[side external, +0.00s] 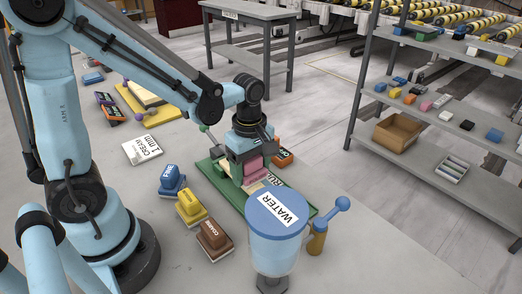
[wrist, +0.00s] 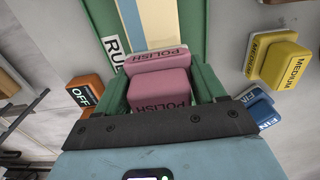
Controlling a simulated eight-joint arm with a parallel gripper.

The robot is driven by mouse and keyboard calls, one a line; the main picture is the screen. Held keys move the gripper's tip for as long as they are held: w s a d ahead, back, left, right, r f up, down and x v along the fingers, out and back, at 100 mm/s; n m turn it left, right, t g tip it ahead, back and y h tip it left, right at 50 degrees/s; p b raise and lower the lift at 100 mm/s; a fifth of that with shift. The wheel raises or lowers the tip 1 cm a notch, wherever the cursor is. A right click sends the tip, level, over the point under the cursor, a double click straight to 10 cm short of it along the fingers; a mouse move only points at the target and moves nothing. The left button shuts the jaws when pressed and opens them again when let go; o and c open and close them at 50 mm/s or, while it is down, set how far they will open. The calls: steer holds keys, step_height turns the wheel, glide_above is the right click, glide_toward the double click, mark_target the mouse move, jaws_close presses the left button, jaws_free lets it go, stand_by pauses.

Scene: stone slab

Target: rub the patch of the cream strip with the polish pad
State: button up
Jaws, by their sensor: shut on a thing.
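The pink polish pad (side external: 253,166) is in my gripper (side external: 248,158), which points down over the green tray (side external: 213,178). In the wrist view the pad (wrist: 160,84) shows its POLISH lettering on two faces. The cream strip (wrist: 131,18) lies along the tray beside a white label starting "RU"; part of it also shows in the side view (side external: 254,188). The pad is over or on the strip's near part; I cannot tell if they touch. The pad and gripper hide that part, and I cannot make out the patch.
A WATER container (side external: 277,215) stands in front of the tray. Blue FINE (side external: 172,181), yellow MEDIUM (side external: 190,206) and brown (side external: 214,239) blocks sit left of it. An orange OFF block (side external: 284,157) sits behind. A CREAM 1mm card (side external: 142,150) lies further left.

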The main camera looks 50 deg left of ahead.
mark_target(263, 179)
steer(key=shift+a+f, duration=0.15)
steer(key=shift+a, duration=1.35)
steer(key=shift+d+r, duration=0.15)
steer(key=shift+d, duration=1.7)
steer(key=shift+d+r, duration=0.1)
steer(key=shift+d, duration=1.75)
steer(key=shift+a+f, duration=0.15)
steer(key=shift+a, duration=3.45)
steer(key=shift+d+f, duration=0.1)
steer(key=shift+d, duration=3.6)
steer(key=shift+a+r, duration=0.1)
steer(key=shift+r, duration=3.05)
